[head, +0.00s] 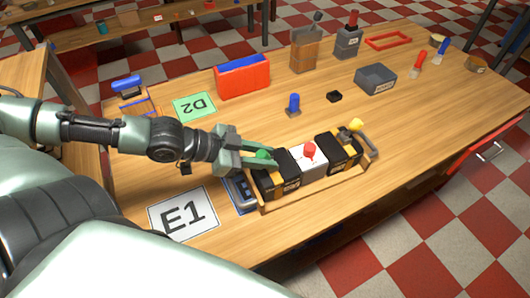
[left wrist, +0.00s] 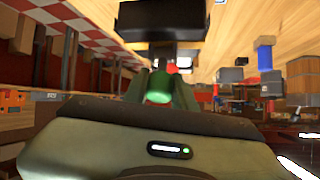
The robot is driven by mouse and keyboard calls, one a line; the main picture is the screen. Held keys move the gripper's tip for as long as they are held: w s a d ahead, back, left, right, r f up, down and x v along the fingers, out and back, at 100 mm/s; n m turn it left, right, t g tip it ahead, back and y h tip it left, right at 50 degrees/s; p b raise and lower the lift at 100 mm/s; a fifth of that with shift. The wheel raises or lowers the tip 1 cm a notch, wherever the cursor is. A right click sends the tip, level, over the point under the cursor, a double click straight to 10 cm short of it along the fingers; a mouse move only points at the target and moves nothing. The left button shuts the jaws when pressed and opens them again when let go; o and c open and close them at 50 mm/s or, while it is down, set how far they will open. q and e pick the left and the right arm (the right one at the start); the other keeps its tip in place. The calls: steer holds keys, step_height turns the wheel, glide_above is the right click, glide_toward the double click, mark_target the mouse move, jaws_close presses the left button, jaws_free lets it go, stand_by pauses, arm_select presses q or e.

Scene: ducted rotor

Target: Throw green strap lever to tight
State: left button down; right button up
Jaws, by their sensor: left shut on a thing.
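The green strap lever knob (head: 262,154) sits at the left end of a row of blocks in a wooden tray (head: 318,187). My left gripper (head: 264,157) reaches in from the left, its fingers around the green knob. In the left wrist view the green knob (left wrist: 159,88) shows between the fingers, which are shut on it. The lever's shaft and angle are mostly hidden by the gripper. A red knob (head: 309,149) stands on the white block mid-row, and a yellow knob (head: 356,125) is at the right end. My right gripper is not in view.
An E1 card (head: 184,214) and a D2 card (head: 194,106) lie to the left. A blue-topped red box (head: 242,78), a blue knob piece (head: 293,104) and a grey bin (head: 376,79) stand behind the tray. The right front tabletop is clear.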

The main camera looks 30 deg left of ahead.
arm_select(q)
steer(key=shift+s+a+t+h+p, duration=0.1)
steer(key=shift+t+h+p, duration=0.2)
steer(key=shift+p, duration=0.05)
steer(key=shift+s+a+f+t+h+p, duration=0.1)
steer(key=shift+s+f+t+h+p, duration=0.15)
steer(key=shift+t+h+p, duration=0.25)
stand_by(0.4)
steer(key=c, duration=1.1)
jaws_free()
steer(key=shift+c, duration=0.2)
steer(key=shift+s+a+r, duration=0.1)
steer(key=shift+a+r, duration=0.05)
steer(key=shift+r, duration=0.05)
steer(key=p+v, duration=0.7)
steer(key=shift+s, duration=0.2)
